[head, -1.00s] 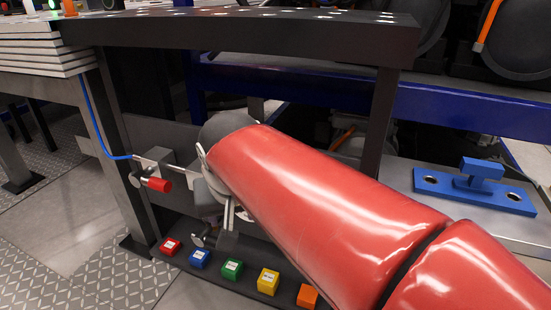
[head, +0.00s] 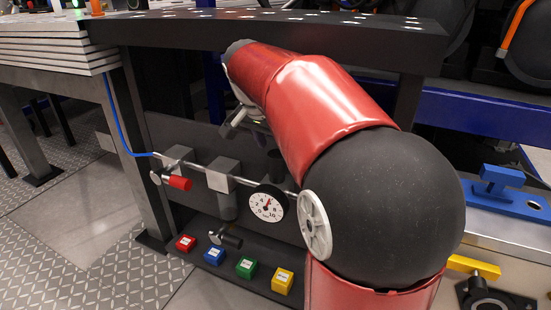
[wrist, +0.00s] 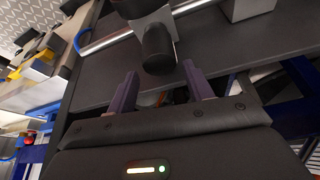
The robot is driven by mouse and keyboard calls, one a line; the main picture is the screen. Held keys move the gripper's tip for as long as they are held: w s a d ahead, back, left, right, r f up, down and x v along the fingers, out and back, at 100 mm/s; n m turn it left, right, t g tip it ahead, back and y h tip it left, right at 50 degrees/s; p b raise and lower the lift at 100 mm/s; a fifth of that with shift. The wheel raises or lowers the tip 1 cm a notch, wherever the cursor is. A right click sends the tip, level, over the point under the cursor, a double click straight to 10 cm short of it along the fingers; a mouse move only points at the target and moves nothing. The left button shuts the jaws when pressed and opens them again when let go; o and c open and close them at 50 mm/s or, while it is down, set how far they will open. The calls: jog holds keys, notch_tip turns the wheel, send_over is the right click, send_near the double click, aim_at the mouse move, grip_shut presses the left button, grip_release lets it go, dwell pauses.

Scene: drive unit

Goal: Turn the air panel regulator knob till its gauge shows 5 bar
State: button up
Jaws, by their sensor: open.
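The air panel (head: 185,135) is a dark plate under the bench, with a pipe and fittings along it. Its round white gauge (head: 266,206) faces me; its needle points up and slightly right, too small to read exactly. A dark upright knob (head: 277,163) stands just above the gauge, partly beside my arm. My gripper (head: 243,122) is above the panel fittings, partly hidden by my red arm. In the wrist view my gripper (wrist: 161,87) is open and empty. A dark cylindrical knob (wrist: 157,50) on a grey block lies just beyond the fingertips, roughly between them, apparently untouched.
A red-handled valve (head: 180,183) and a grey unit with a hanging bowl (head: 228,204) sit left of the gauge. Several coloured blocks, including a green one (head: 246,267), line the ledge below. The bench top (head: 270,33) overhangs my gripper. A blue hose (head: 121,130) hangs left.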

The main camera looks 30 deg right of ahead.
aim_at(277, 154)
jog(key=x, duration=0.6)
jog(key=shift+f+b, duration=0.25)
jog(key=shift+b, duration=0.1)
